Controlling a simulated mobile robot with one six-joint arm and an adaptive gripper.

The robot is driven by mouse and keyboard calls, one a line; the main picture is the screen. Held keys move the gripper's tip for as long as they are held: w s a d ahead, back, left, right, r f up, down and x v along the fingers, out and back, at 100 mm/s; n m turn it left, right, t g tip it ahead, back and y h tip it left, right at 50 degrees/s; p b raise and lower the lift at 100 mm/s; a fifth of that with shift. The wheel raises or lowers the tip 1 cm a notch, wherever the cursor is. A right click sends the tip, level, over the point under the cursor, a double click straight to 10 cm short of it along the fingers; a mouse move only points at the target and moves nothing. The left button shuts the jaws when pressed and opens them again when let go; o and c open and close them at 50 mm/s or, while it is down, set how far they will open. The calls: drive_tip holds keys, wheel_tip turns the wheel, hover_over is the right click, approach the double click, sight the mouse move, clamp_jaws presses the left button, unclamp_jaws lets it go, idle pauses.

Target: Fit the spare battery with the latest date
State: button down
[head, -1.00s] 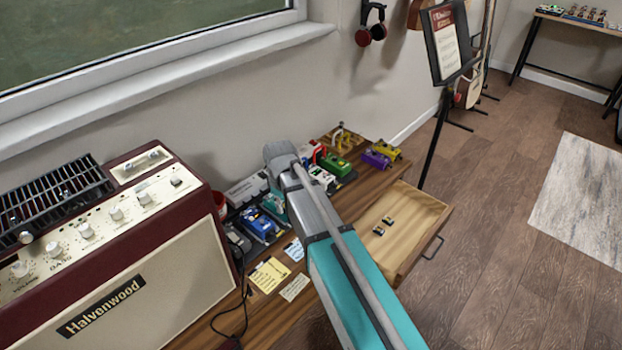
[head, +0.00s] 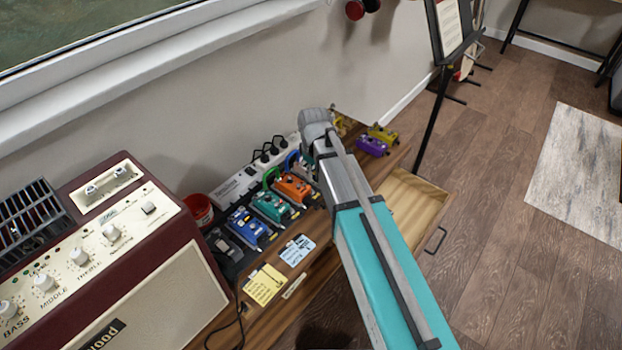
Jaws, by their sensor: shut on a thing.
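My arm reaches up across the middle of the head view, and its end hides my gripper, so I cannot see the jaws or anything in them. The open wooden drawer (head: 418,196) sticks out from the bench right of my arm. Its visible part looks bare, and my arm covers the rest. No battery shows now. Several effect pedals stand in a row left of my arm: a blue pedal (head: 250,228), a teal pedal (head: 273,207) and an orange pedal (head: 294,189). I see no open battery compartment.
A maroon amplifier (head: 150,288) stands at the left. A yellow note (head: 264,285) and a pale blue note (head: 298,250) lie at the bench front. A power strip (head: 238,187) and red cup (head: 198,210) are behind. Purple (head: 372,146) and yellow (head: 383,132) pedals sit at the far end.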

drive_tip(key=shift+a, duration=0.15)
drive_tip(key=shift+f, duration=0.1)
drive_tip(key=b, duration=0.6)
hover_over(312, 202)
drive_tip(key=shift+g+h, duration=0.3)
drive_tip(key=shift+h, duration=0.1)
drive_tip(key=f, duration=0.5)
drive_tip(key=shift+w+f, duration=0.15)
drive_tip(key=shift+w, duration=0.05)
drive_tip(key=shift+f, duration=0.1)
drive_tip(key=shift+f+b, duration=3)
drive_tip(key=shift+f, duration=0.05)
drive_tip(key=shift+f+b, duration=0.45)
